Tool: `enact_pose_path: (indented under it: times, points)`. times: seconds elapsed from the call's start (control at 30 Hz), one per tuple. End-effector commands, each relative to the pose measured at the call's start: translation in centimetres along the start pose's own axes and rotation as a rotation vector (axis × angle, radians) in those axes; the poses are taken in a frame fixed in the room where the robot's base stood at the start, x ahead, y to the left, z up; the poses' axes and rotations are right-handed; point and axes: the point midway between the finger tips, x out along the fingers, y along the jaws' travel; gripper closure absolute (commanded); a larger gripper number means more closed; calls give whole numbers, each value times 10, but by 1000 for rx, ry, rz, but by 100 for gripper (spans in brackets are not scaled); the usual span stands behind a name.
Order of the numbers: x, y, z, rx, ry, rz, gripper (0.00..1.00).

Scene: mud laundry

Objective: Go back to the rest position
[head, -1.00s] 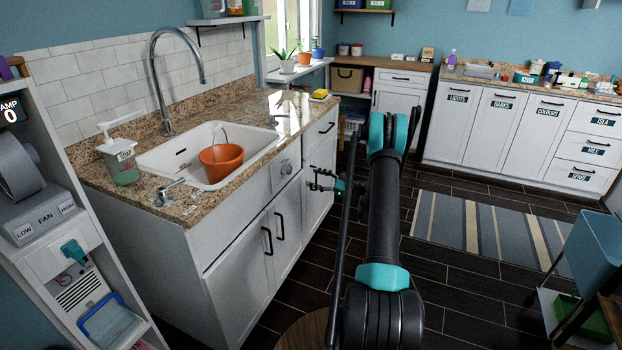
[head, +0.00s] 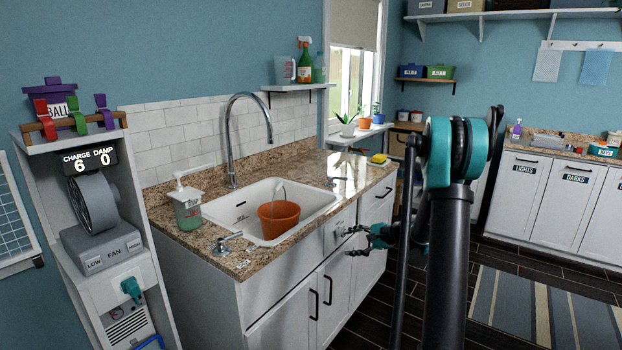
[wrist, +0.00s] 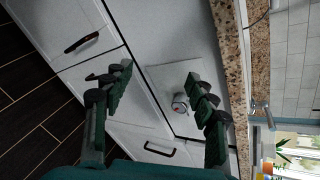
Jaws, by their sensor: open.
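My gripper (head: 358,241) is open and empty in front of the white sink cabinet (head: 290,330). In the wrist view, its two dark green fingers (wrist: 158,84) stand apart with nothing between them. My gripper looks clear of the cabinet, though the exact gap cannot be told. My arm rises at the right of centre in the head view and hides part of the floor and back units.
A soap bottle (head: 187,207) stands on the granite counter. A shelf unit with a fan (head: 98,205) is at the left. A striped rug (head: 545,312) lies on the dark floor at the right.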

Motion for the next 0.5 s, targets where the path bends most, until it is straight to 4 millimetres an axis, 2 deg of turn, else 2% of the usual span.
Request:
enact_pose_path:
  times: [0.03,0.2,0.5]
  points:
    - [-6,7,16,-50,22,32,43]
    - [-29,37,54,-241,98,149,43]
    - [-80,106,110,-585,202,372,43]
